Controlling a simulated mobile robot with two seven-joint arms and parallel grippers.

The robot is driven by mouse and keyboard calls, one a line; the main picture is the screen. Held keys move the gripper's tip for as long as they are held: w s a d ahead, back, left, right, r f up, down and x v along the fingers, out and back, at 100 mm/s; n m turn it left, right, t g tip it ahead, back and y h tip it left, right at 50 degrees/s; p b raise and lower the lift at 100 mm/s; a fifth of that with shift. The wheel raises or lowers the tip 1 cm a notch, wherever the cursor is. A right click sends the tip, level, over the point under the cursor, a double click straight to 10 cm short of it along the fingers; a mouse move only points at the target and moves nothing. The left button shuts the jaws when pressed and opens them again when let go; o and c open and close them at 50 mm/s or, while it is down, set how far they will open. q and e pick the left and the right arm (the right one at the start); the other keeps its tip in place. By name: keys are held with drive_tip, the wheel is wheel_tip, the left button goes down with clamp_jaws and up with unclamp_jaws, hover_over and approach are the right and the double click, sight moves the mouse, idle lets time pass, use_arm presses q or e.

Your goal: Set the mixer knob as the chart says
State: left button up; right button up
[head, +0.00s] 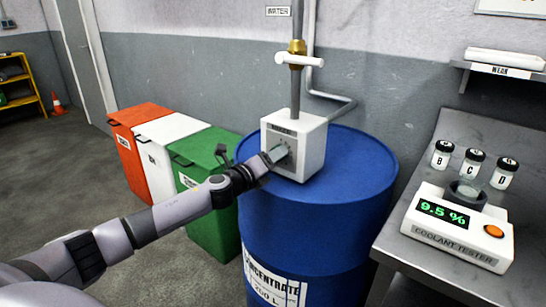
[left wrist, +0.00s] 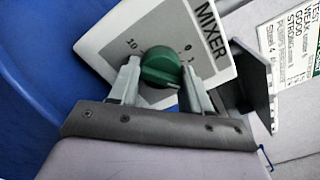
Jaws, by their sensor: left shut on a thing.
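The mixer is a white box (head: 308,143) on top of a blue drum (head: 345,210). Its face, lettered MIXER, also shows in the left wrist view (left wrist: 180,25). The green knob (left wrist: 161,66) sits on that face, with 10 at its upper left and 0 and 1 at its right. My left gripper (head: 270,160) is at the face, its fingers shut on the knob's two sides. I cannot tell where the knob points. The chart (left wrist: 292,50), a white sheet with TEST, WEAK, GOOD and STRONG lines, is cut off at the right edge.
A coolant tester (head: 460,225) reading 9.5 % stands on a grey bench (head: 410,195) at right, with jars lettered B, C and D. A pipe with a brass valve (head: 297,50) rises from the mixer. Red, white and green bins (head: 213,190) stand left of the drum.

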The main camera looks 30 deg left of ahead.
use_arm(q)
drive_tip(key=shift+n, duration=0.4)
drive_tip(key=o, duration=1)
drive_tip(key=shift+o, duration=0.2)
drive_tip(key=s, duration=0.7)
drive_tip(key=shift+a+b, duration=0.3)
drive_tip(key=shift+b, duration=0.05)
